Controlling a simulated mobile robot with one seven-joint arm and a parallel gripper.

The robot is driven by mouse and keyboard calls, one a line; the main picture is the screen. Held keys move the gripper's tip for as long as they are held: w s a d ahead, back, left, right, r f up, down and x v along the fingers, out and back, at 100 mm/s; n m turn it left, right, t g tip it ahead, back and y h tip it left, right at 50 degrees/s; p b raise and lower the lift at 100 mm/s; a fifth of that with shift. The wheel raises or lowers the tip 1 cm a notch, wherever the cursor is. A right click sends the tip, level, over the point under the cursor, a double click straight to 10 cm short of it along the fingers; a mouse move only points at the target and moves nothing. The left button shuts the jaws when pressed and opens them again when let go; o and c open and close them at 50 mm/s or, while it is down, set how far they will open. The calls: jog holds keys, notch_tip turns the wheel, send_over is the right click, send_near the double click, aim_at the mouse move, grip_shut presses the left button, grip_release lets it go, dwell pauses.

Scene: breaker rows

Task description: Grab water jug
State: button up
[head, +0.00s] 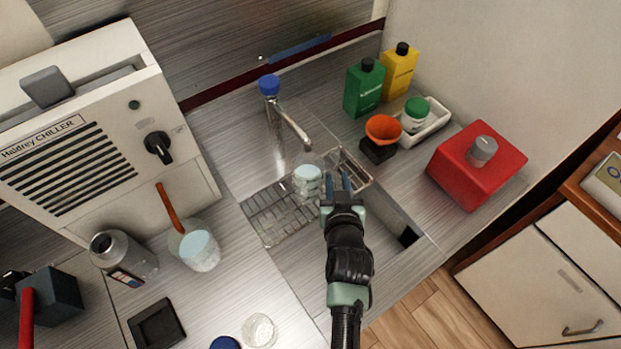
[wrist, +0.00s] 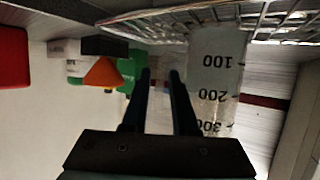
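A clear jug (head: 308,180) stands on the wire rack over the sink, below the tap. It appears upside down in the wrist view (wrist: 213,80), with black marks 100, 200 and 300. My gripper (head: 336,182) is just right of the jug in the head view. In the wrist view my gripper (wrist: 160,75) has its two dark fingers apart with nothing held between them. The jug is outside the fingers, on their right in that view. I cannot tell whether a finger touches it.
The tap (head: 290,125) rises behind the jug. A wire rack (head: 275,215) spans part of the sink. A beaker (head: 199,250) and grey bottle (head: 130,260) stand left. The sink's front right is open.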

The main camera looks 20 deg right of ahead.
jog(key=shift+c, duration=0.3)
grip_shut()
jog(key=shift+r, duration=0.1)
dwell(1.0)
